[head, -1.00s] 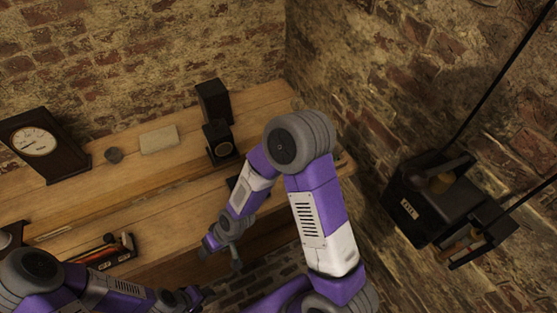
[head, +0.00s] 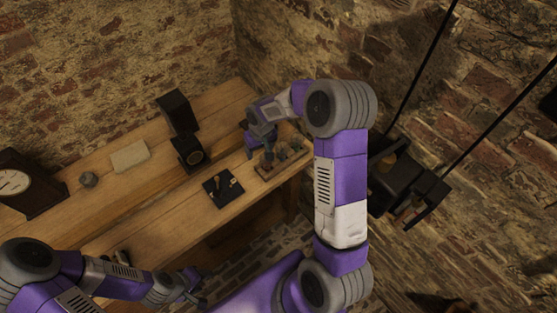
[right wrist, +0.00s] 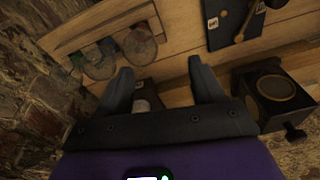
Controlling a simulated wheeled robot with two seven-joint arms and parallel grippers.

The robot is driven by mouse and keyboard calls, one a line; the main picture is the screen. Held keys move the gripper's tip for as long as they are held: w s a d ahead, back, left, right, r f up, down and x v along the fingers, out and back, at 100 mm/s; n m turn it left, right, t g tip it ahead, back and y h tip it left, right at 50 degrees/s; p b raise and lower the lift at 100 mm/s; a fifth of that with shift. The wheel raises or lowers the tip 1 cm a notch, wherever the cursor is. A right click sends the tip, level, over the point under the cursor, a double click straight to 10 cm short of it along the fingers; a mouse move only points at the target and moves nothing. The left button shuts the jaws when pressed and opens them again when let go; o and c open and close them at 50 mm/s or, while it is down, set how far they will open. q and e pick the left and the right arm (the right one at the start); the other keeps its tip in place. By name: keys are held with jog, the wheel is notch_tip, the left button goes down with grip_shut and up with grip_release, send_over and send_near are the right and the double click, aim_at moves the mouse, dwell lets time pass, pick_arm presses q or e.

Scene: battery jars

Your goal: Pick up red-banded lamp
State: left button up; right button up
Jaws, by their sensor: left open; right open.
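Several glass lamps stand in a wooden rack (head: 268,176) at the right end of the bench. The rack (right wrist: 70,50) also shows at upper left in the right wrist view. There one clear lamp (right wrist: 139,48) has a faint reddish-brown tint, and another (right wrist: 100,60) stands to its left with greenish tones nearby. A red band cannot be made out clearly on any lamp. My right gripper (head: 256,154) is open, just left of the rack; its spread fingers (right wrist: 159,70) show below the lamps, holding none. My left gripper (head: 192,287) is open and empty, low in front of the bench.
A black plate (head: 222,188) with small parts lies on the bench left of the rack. Black hanging boxes (head: 395,180) are right of the bench.

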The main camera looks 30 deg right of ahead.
jog(key=shift+s+d+f, duration=0.1)
jog(key=shift+d+f, duration=0.1)
jog(key=shift+d, duration=0.4)
jog(key=shift+s+d+f, duration=0.1)
jog(key=shift+d+f, duration=0.05)
jog(key=shift+d, duration=0.4)
jog(key=f, duration=0.5)
jog(key=shift+w+d+f, duration=0.15)
jog(key=shift+w+f, duration=0.15)
jog(key=shift+w, duration=0.05)
jog(key=shift+w+f, duration=0.1)
jog(key=shift+f, duration=0.35)
jog(key=c, duration=0.9)
